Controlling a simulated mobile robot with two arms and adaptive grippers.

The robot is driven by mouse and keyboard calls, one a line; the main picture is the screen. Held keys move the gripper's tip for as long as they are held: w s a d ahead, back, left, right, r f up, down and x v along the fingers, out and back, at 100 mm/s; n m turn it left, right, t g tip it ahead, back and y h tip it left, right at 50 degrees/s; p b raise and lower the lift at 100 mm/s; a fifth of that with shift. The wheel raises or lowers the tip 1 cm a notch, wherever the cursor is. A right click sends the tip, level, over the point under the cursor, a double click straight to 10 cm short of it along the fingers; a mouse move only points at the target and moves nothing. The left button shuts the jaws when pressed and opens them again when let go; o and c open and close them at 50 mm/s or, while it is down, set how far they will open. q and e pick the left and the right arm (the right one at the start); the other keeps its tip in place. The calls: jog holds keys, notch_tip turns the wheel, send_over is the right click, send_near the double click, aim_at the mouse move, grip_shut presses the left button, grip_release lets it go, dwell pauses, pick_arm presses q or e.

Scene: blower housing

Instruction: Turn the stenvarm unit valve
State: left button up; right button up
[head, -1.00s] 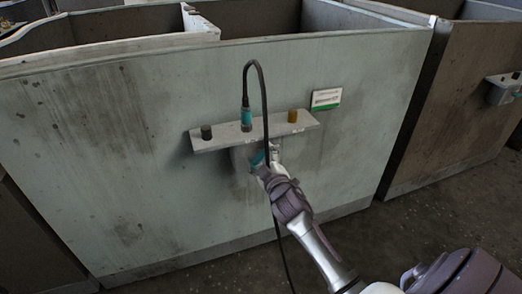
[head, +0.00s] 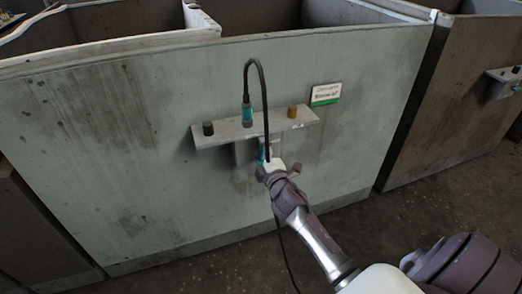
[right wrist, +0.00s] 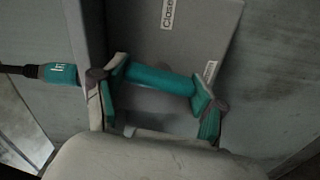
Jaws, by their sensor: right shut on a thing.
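The valve has a teal bar handle (right wrist: 160,80) in front of a grey plate with a "Close" label (right wrist: 168,14) and a second, unreadable label. In the head view the teal handle (head: 262,151) shows on a grey box below a shelf, partly covered by my gripper. My right gripper (right wrist: 158,92) is shut on the handle, with one finger at each end of the bar. In the head view my right gripper (head: 268,163) reaches up to it from the lower right. My left gripper is not in view.
The grey shelf (head: 225,136) above the valve carries a black knob (head: 208,128), a brown knob (head: 292,112) and a teal connector (head: 247,112). Its black cable (head: 265,90) loops past my gripper. A green-and-white sign (head: 326,94) is on the pale wall. Another unit stands at the right.

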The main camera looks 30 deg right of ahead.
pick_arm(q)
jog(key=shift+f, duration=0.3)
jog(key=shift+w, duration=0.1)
pick_arm(e)
jog(key=o, duration=1.1)
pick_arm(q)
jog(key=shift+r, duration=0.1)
pick_arm(e)
jog(key=shift+o, duration=0.2)
jog(key=shift+s+a, duration=0.15)
jog(key=shift+s, duration=0.35)
jog(key=v, duration=1.1)
